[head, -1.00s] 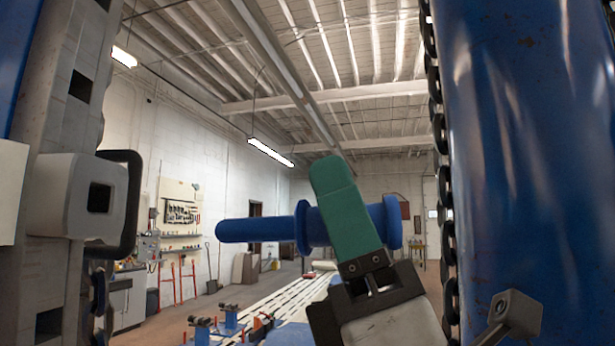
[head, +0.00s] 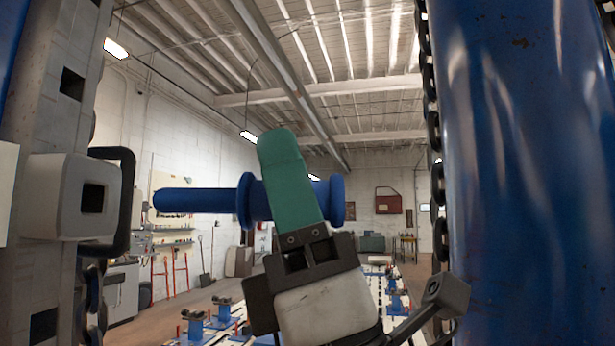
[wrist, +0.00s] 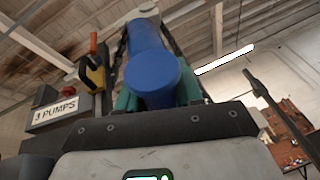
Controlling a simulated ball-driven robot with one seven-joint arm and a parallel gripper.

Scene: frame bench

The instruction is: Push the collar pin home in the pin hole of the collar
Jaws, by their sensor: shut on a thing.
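The collar pin (head: 195,200) is blue, with a round-ended shaft and two flanges. It lies nearly level in the head view, its shaft pointing left. My gripper (head: 280,150) has green fingers and is shut on the pin between the flanges. In the wrist view the pin's near end (wrist: 155,85) fills the space between my green fingers. A pale grey block (head: 75,197) with a dark square opening stands at the left; I cannot tell if it is the collar. The pin's tip is apart from it in the picture. No round pin hole is clearly visible.
A large blue cylinder (head: 520,150) with a chain (head: 434,140) beside it fills the right. A black handle (head: 126,200) juts from the grey block. Low blue stands (head: 222,312) are on the floor beyond.

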